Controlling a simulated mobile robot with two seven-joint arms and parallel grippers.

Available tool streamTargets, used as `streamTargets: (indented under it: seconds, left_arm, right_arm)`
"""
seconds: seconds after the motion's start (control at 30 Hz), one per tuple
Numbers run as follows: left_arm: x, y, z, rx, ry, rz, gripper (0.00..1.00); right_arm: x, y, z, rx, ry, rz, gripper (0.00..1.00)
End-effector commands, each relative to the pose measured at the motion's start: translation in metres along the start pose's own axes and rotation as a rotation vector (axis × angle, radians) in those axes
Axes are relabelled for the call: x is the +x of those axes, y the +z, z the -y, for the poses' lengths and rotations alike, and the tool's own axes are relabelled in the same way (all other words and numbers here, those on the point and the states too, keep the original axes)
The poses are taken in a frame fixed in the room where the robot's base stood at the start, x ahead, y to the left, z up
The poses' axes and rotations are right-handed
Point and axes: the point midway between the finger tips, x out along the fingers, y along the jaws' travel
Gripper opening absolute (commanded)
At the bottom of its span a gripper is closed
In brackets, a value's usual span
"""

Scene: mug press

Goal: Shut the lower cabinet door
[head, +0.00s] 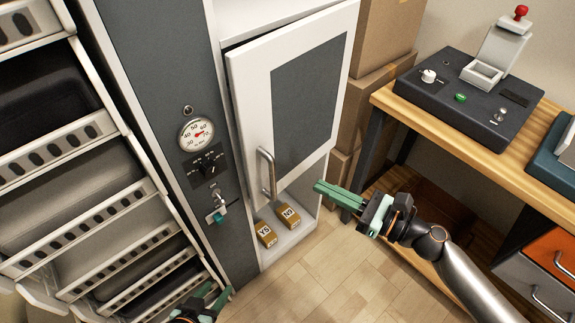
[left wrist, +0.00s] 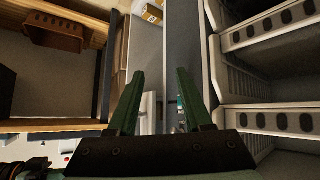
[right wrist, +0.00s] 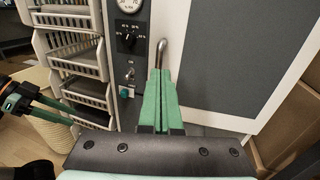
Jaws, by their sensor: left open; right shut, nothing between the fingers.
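The cabinet door (head: 292,92), white-framed with a dark grey panel, stands ajar in the head view, its free edge on the left. Its curved metal handle (head: 266,172) is at the lower left; it also shows in the right wrist view (right wrist: 161,52), partly hidden behind my fingers.
Two small labelled boxes (head: 277,226) stand on the cabinet floor below the door. A grey panel with a gauge (head: 197,133) is on the left, beside a rack of trays (head: 60,150). Cardboard boxes (head: 385,45) and a wooden workbench (head: 470,140) stand on the right.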

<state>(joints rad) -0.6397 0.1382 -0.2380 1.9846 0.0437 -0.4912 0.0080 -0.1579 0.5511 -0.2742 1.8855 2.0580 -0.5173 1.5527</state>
Motion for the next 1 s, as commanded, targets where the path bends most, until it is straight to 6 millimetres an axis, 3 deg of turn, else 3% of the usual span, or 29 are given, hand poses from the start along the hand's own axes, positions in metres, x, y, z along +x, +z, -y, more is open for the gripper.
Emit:
streamTargets:
  seconds: [0.3, 0.5, 1.0]
  left_arm:
    - [-0.006, -0.002, 0.007, -0.001, -0.018, 0.002, 0.50]
    - [-0.007, 0.001, 0.009, -0.002, -0.021, 0.007, 0.50]
    - [-0.007, 0.004, 0.007, -0.003, -0.019, 0.011, 0.50]
  right_arm:
    - [0.065, 0.002, 0.000, -0.004, 0.000, 0.002, 0.00]
    - [0.091, 0.001, 0.000, -0.002, -0.001, 0.001, 0.00]
    - [0.099, 0.000, 0.000, -0.002, -0.002, 0.000, 0.00]
